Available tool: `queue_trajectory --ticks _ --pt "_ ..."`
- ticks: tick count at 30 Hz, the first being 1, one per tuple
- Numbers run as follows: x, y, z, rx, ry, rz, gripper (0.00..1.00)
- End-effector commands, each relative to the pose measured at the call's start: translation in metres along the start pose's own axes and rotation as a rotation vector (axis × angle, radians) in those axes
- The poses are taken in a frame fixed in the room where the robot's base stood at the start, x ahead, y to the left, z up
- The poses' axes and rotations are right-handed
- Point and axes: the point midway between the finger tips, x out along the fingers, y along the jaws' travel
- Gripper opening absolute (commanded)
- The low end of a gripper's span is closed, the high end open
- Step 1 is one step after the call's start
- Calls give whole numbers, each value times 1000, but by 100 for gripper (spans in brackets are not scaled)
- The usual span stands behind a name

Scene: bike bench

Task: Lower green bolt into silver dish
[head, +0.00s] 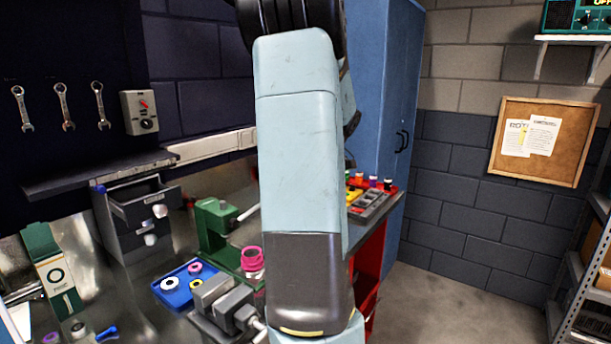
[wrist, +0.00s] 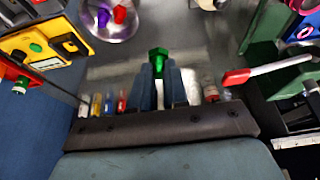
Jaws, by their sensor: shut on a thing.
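In the wrist view my gripper (wrist: 159,71) is shut on the green bolt (wrist: 158,54), whose hexagonal head shows between the fingertips. The silver dish (wrist: 113,34) is at the upper left of the wrist view, cut by the top edge. A purple piece (wrist: 102,17) and a red piece (wrist: 120,14) lie in it. The bolt appears to the right of and below the dish in the picture, not over it. Its height above the bench is hard to tell. In the head view my arm hides the gripper, the bolt and the dish.
A yellow block (wrist: 45,62) with a green piece stands left in the wrist view. A green machine (wrist: 290,85) with a red-tipped lever (wrist: 236,77) is at the right. In the head view, a blue tray (head: 172,301) holds rings, beside a grey vise (head: 222,306).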

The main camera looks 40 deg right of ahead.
Motion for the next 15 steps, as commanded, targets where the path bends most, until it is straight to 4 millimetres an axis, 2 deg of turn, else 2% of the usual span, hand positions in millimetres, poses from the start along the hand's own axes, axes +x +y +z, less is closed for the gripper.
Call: queue_trajectory --ticks 3,15 --pt "8 17 10 5 -2 1 0" --pt "35 64 34 3 -1 0 0"
